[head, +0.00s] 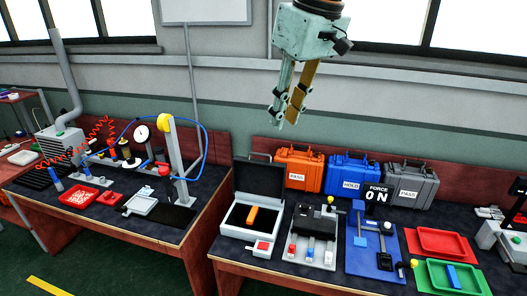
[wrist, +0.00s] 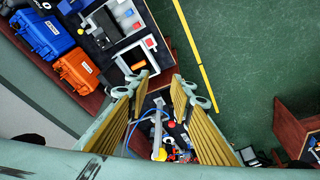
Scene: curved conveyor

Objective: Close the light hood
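The light hood is the dark lid (head: 259,178) of a box on the right-hand bench; it stands raised and tilted back. The box's open base (head: 234,219) has a pale rim, and an orange block (head: 252,215) lies inside. A red button unit (head: 262,247) sits at its front. The open box also shows, small, in the wrist view (wrist: 122,49). My gripper (head: 287,117) hangs in the air well above and behind the box, pointing down. In the wrist view its two fingers (wrist: 158,88) are spread apart with nothing between them.
Orange (head: 299,169), blue (head: 350,174) and grey (head: 410,184) cases stand behind the box. A lever fixture (head: 315,240) is close on its right. The left bench (head: 120,226) holds a post with a gauge and hoses. Air around my gripper is free.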

